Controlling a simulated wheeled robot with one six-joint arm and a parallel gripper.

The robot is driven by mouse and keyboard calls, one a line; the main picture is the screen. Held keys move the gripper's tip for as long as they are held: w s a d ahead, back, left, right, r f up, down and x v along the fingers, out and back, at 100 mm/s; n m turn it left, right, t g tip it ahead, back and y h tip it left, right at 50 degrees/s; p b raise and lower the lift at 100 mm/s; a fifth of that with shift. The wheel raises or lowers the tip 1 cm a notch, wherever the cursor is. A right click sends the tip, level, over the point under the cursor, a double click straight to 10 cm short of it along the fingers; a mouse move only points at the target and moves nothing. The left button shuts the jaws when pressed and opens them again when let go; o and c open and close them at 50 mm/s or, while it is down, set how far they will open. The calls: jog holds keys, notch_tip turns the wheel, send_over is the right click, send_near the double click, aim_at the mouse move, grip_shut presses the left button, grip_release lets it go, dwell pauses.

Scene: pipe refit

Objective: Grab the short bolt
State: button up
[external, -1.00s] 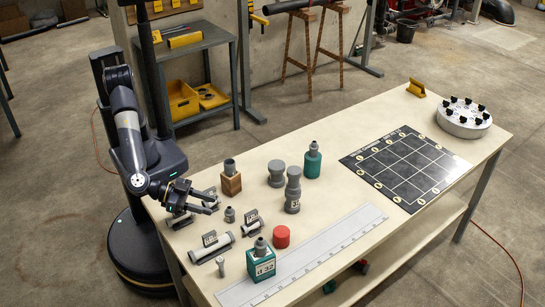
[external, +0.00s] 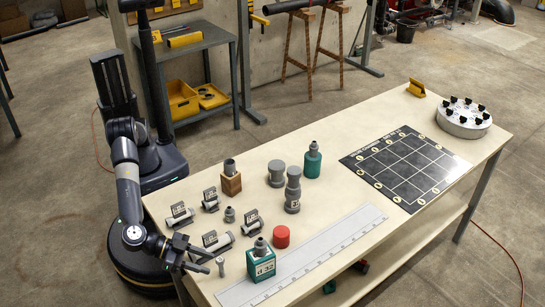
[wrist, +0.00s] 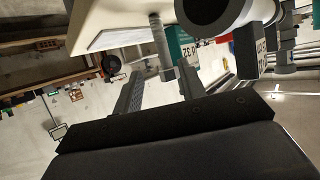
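A small grey bolt (external: 221,268) stands upright, head up, near the front left edge of the table. In the wrist view the bolt (wrist: 159,42) shows just beyond my fingertips, in line with the gap between them. My gripper (external: 209,261) is open and empty, low beside the bolt on its left, with its fingers pointing towards it. The open fingers also show in the wrist view (wrist: 160,70). The bolt appears not to be held.
A pipe piece with a label tag (external: 213,243) lies just behind the gripper. A teal block (external: 261,265) marked 32 stands right of the bolt. A red cap (external: 281,237) and a long ruler (external: 310,255) lie farther right. The table's front left edge is close.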

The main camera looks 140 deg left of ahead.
aim_at(223, 275)
jog(key=x, duration=0.6)
jog(key=shift+s+a+f, duration=0.15)
jog(key=shift+s, duration=0.2)
jog(key=shift+c, duration=0.3)
grip_shut()
